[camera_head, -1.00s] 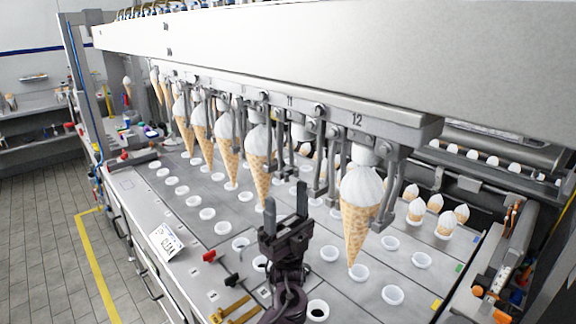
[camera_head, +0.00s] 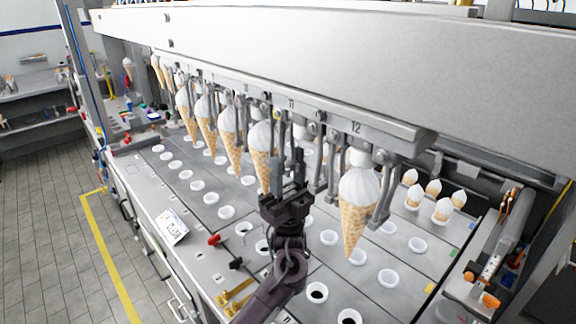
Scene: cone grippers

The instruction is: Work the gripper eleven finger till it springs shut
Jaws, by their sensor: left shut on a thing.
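The cone gripper marked 11 (camera_head: 291,104) hangs under the long beam, between a gripper holding a cone and gripper 12. It shows no cone of its own. Its thin grey finger (camera_head: 282,132) hangs down and is partly hidden by my fingertips. My left gripper (camera_head: 288,164) points up from below and is shut on that finger. Whether gripper eleven itself stands open or shut is hard to tell. My right gripper is not in view.
A cone with white ice cream (camera_head: 357,212) hangs under gripper 12 (camera_head: 356,127), just right of my gripper. Another cone (camera_head: 261,160) hangs close on the left. The grey deck (camera_head: 215,243) below has rows of white-rimmed holes. The white beam (camera_head: 330,60) runs overhead.

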